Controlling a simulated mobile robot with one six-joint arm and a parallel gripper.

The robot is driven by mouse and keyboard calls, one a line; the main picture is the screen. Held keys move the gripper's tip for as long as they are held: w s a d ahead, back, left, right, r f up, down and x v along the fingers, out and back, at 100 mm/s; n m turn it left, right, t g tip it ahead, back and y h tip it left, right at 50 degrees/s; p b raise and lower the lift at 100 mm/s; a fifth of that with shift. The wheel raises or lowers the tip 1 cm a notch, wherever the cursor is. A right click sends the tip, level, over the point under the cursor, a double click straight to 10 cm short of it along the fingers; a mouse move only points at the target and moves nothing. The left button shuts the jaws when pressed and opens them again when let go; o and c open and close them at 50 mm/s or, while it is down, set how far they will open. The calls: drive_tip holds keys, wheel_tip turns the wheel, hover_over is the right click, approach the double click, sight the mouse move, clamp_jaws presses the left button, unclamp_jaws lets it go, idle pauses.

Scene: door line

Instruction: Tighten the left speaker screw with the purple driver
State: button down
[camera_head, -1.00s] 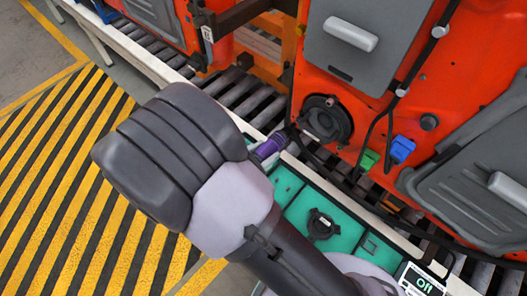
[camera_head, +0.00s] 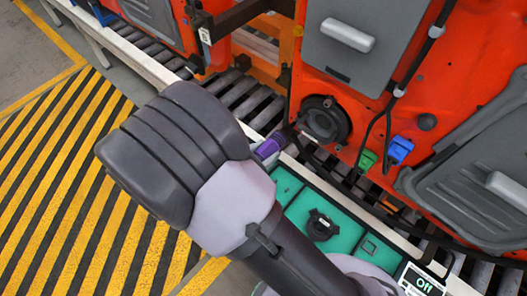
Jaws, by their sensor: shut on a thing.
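The purple driver (camera_head: 270,147) points up and right toward the round black speaker (camera_head: 323,119) low on the orange door. Its dark tip end is at the speaker's lower left rim, but I cannot tell whether it touches a screw. The left speaker screw itself is too small or hidden to make out. My gripper (camera_head: 257,155) is at the driver's near end and shut on it. My own wrist and forearm hide most of the gripper and its fingers.
A green tray (camera_head: 285,184) with a black round part (camera_head: 321,225) lies below the door. A green connector (camera_head: 367,160) and a blue connector (camera_head: 401,150) sit right of the speaker. Dark cables hang nearby. Conveyor rollers (camera_head: 241,92) run behind.

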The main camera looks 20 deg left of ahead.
drive_tip(key=shift+w+d, duration=0.25)
drive_tip(key=shift+w, duration=0.35)
idle(1.3)
drive_tip(key=shift+s+a+p, duration=0.2)
drive_tip(key=shift+s+a, duration=0.25)
drive_tip(key=shift+s, duration=0.65)
drive_tip(key=shift+s+a+p, duration=0.15)
drive_tip(key=shift+s+a, duration=0.3)
drive_tip(key=shift+s, duration=0.6)
drive_tip(key=shift+s+a+p, duration=0.2)
drive_tip(key=shift+s+a, duration=0.25)
drive_tip(key=shift+s, duration=0.65)
